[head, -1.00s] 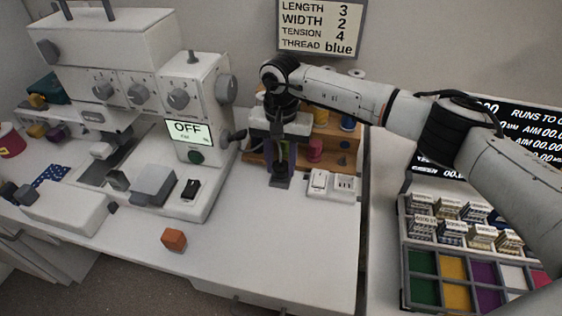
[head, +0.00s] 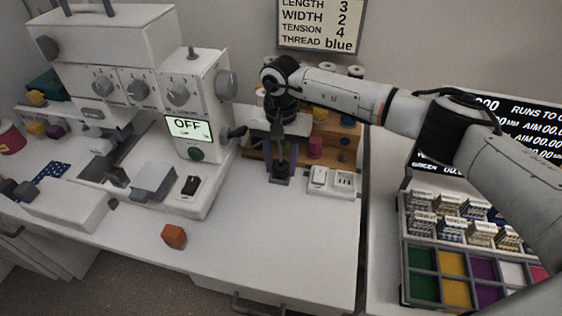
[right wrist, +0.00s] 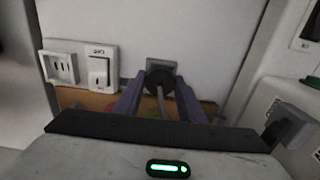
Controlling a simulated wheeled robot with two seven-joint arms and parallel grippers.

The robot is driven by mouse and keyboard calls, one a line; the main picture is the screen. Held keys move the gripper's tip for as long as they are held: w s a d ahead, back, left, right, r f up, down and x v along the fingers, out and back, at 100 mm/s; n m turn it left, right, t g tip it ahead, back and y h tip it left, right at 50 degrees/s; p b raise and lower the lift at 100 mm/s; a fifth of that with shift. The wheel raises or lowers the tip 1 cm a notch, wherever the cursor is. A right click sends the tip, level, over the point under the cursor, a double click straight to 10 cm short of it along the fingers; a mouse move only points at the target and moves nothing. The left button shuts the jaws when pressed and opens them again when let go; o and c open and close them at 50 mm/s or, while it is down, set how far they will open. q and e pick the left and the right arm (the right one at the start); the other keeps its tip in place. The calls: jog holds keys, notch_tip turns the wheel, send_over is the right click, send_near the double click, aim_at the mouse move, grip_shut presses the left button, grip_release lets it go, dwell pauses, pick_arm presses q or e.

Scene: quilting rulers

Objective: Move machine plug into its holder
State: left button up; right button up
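The machine plug (head: 280,164) is a dark round piece between my right gripper's fingers. In the right wrist view the plug (right wrist: 160,79) shows end-on, with a grey cord running from it toward the camera. My right gripper (head: 280,172) points down with purple fingers on both sides of the plug, and they look to be touching it. A small grey square block (head: 279,181), probably the holder, is right under the plug on the table; it also shows behind the plug in the right wrist view (right wrist: 162,63). Whether the plug is seated is hidden. My left gripper is not in view.
A white switch-and-socket unit (head: 331,183) is just right of the gripper. The sewing machine (head: 206,110) reads OFF on the left. A wooden spool rack (head: 343,158) stands behind. An orange cube (head: 173,236) lies at the front; the table's front right is clear.

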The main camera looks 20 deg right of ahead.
aim_at(281, 161)
jog(key=o, duration=0.4)
jog(key=shift+c, duration=0.2)
notch_tip(281, 161, up, 10)
jog(key=shift+r+b, duration=0.15)
jog(key=shift+b, duration=0.15)
